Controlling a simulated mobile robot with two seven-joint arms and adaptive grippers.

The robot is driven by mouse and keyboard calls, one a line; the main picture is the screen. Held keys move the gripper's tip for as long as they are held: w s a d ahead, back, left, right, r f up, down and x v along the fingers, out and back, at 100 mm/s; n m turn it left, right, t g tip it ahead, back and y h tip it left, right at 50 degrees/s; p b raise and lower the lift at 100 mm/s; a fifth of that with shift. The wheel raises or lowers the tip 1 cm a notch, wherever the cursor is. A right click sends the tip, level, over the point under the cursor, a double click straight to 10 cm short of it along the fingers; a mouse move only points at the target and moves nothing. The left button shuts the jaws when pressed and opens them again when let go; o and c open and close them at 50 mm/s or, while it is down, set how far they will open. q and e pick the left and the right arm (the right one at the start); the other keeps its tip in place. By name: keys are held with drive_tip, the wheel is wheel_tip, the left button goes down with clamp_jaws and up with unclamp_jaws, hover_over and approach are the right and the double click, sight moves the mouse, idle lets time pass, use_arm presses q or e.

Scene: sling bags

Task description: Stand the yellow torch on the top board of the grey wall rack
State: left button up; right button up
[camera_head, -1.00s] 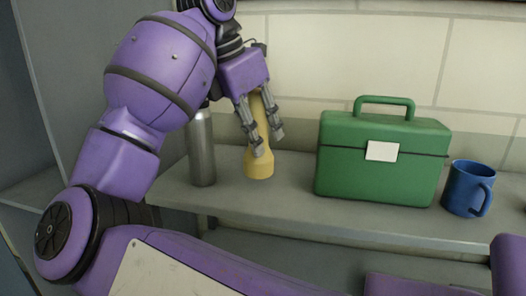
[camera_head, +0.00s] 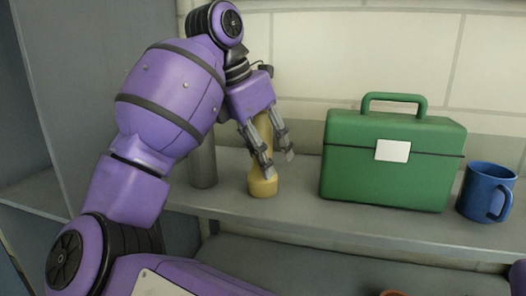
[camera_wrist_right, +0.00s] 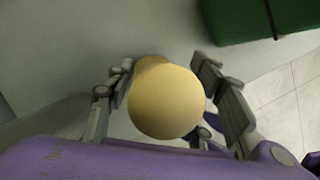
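The yellow torch (camera_head: 262,186) stands upright on the top board (camera_head: 300,212) of the grey rack, between the metal bottle and the green box. My right gripper (camera_head: 278,166) reaches down around the torch from above, one finger on each side. In the right wrist view the torch's round end (camera_wrist_right: 166,102) is between the fingers, close to the left finger, with a gap to the right finger. The fingers look open. The torch's upper part is partly hidden by the gripper in the head view. My left gripper is not in view.
A grey metal bottle (camera_head: 203,165) stands left of the torch, partly behind my arm. A green box (camera_head: 390,165) with a handle stands to the right, and a blue mug (camera_head: 486,192) beyond it. Pale wall blocks lie behind. A lower board (camera_head: 300,262) runs below.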

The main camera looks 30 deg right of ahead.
drive_tip(key=shift+w+r, duration=0.1)
drive_tip(key=shift+a+r, duration=0.15)
drive_tip(key=shift+r, duration=0.2)
drive_tip(key=v, duration=1.1)
drive_tip(key=shift+p, duration=0.3)
drive_tip(key=shift+r, duration=0.15)
